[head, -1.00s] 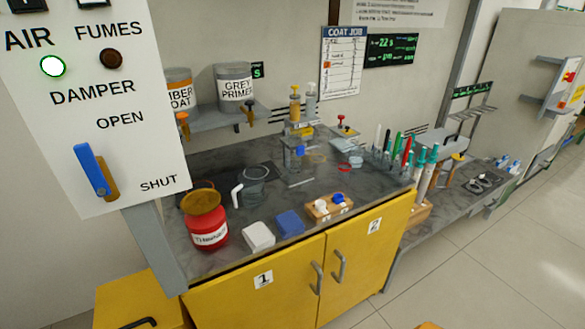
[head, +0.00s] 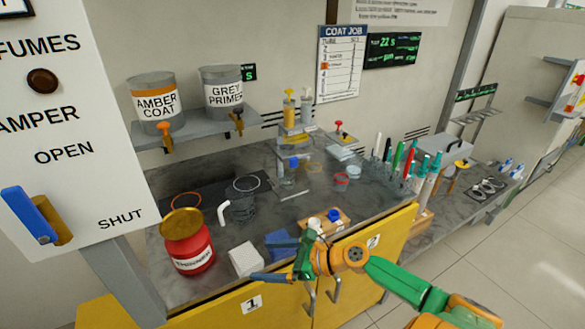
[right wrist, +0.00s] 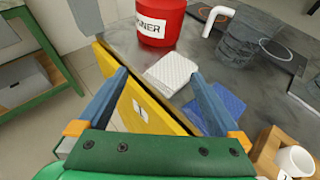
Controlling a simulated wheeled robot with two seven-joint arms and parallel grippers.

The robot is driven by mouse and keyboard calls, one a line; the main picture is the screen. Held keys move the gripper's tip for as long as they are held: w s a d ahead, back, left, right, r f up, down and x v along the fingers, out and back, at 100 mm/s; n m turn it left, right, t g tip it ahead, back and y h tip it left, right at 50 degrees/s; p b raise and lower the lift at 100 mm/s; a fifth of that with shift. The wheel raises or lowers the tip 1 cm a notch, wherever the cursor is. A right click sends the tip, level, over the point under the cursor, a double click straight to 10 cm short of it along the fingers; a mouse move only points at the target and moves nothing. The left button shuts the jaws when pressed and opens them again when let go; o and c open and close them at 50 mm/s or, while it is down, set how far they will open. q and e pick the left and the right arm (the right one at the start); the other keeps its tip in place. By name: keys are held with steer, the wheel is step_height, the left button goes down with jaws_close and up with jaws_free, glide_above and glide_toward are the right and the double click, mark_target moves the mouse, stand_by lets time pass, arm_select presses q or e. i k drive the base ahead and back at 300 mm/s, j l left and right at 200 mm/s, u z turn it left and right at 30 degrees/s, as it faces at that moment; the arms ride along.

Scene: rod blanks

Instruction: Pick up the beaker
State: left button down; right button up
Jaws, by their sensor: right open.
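The likely beaker (head: 242,205) is a see-through grey vessel with a white bent handle at its left. It stands on the dark bench behind the white and blue blocks. My left gripper is not in view.
A red thinner can (head: 188,246) stands left of the beaker. A wooden holder (head: 318,222) is at the right. Paint cans (head: 155,100) stand on a shelf above.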

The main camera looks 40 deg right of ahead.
mark_target(287, 177)
steer(key=i+l, duration=0.15)
steer(key=l, duration=0.25)
steer(key=i+l, duration=0.15)
steer(key=l, duration=0.2)
steer(key=i+l, duration=0.15)
steer(key=l, duration=0.25)
steer(key=i+l, duration=0.15)
steer(key=l, duration=0.25)
